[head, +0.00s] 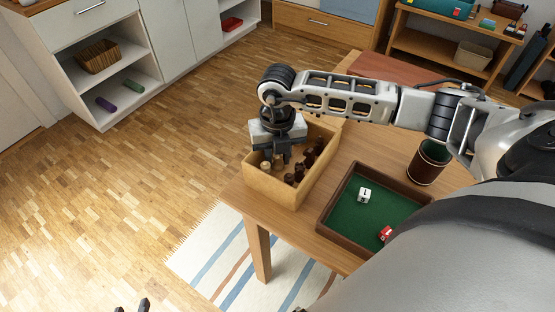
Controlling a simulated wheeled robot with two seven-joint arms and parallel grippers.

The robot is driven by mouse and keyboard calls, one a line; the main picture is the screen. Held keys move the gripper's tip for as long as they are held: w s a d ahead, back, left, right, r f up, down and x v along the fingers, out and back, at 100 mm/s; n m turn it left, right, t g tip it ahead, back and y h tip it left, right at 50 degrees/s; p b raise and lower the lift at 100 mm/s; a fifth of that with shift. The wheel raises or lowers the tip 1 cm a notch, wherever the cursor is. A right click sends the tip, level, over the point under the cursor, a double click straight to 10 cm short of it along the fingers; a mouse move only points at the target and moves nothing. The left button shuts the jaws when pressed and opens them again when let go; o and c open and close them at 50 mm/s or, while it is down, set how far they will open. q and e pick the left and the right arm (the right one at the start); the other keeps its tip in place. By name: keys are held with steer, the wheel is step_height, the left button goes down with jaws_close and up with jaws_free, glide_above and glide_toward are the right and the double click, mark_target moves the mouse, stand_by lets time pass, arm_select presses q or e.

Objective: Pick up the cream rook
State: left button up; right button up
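A light wooden box (294,197) on the table holds several dark chess pieces (299,172) and a few cream ones (265,166). The cream pieces are small and partly hidden, so I cannot tell which is the cream rook. My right gripper (279,157) points down into the box at its left part, right by the cream pieces. Its fingers are dark and partly hidden, and I cannot tell if they hold anything.
The box stands near the corner of the wooden table (345,160). Beside it is a green-lined tray (345,216) with a white die (364,194) and a red die (386,233). A dark cup (428,163) stands behind the tray. Open floor lies left of the table.

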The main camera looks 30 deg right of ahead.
steer(key=shift+c, duration=0.4)
jaws_close()
